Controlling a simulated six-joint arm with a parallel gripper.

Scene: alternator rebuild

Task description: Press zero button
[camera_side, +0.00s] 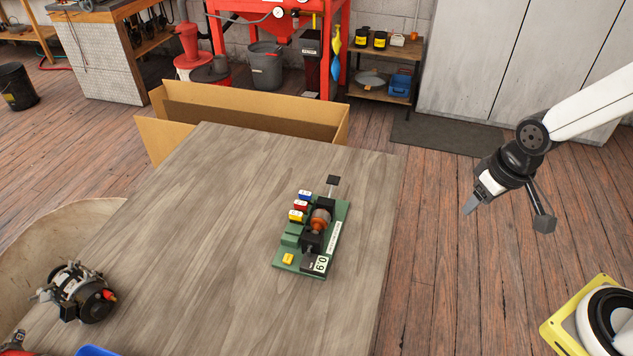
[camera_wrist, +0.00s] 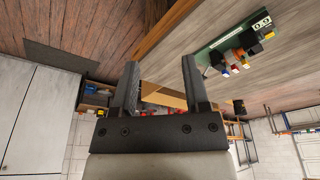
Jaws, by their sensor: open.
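A green tester board (camera_side: 312,235) lies on the wooden table. It carries a display (camera_side: 321,264) that seems to read 0.9, an orange-copper part, and a column of blue, red and yellow blocks (camera_side: 300,206). A single yellow button (camera_side: 288,259) sits at its near left corner; I cannot read a zero label. My gripper (camera_side: 468,209) is in the air to the right of the table, well apart from the board. In the wrist view my gripper (camera_wrist: 158,80) is open and empty, and the board (camera_wrist: 235,45) shows at upper right, seen upside down.
An alternator (camera_side: 78,292) stands at the table's near left, by a blue bin edge (camera_side: 97,351). An open cardboard box (camera_side: 250,118) is beyond the far edge. The table (camera_side: 200,240) between board and alternator is clear.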

